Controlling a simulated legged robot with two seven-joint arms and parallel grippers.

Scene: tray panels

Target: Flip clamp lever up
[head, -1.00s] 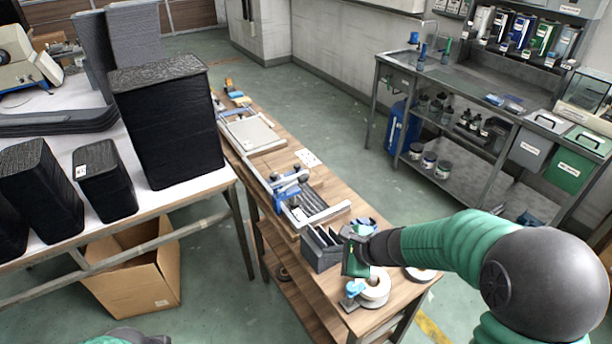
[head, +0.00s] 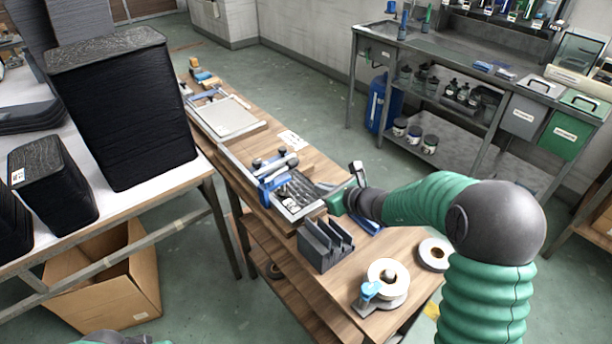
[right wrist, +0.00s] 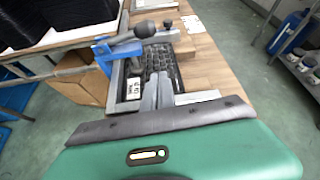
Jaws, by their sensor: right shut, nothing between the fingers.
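A blue clamp (head: 268,184) with a metal lever (head: 280,166) sits on the edge of a tray panel fixture (head: 243,172) on the wooden bench. In the right wrist view the lever (right wrist: 122,42) ends in a dark round knob (right wrist: 145,29) and lies roughly sideways above the blue clamp body (right wrist: 102,52). My right gripper (head: 324,188) is right of the clamp, over the fixture's near end, with a gap to the lever. In the right wrist view its fingers (right wrist: 157,92) are together and empty, pointing past the clamp's right side. My left gripper is out of view.
A grey slotted holder (head: 322,246), a tape roll (head: 388,277) and another roll (head: 435,254) stand at the bench's near end. A flat panel (head: 224,116) lies farther back. Tall black stacks (head: 125,110) stand on the white table at left.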

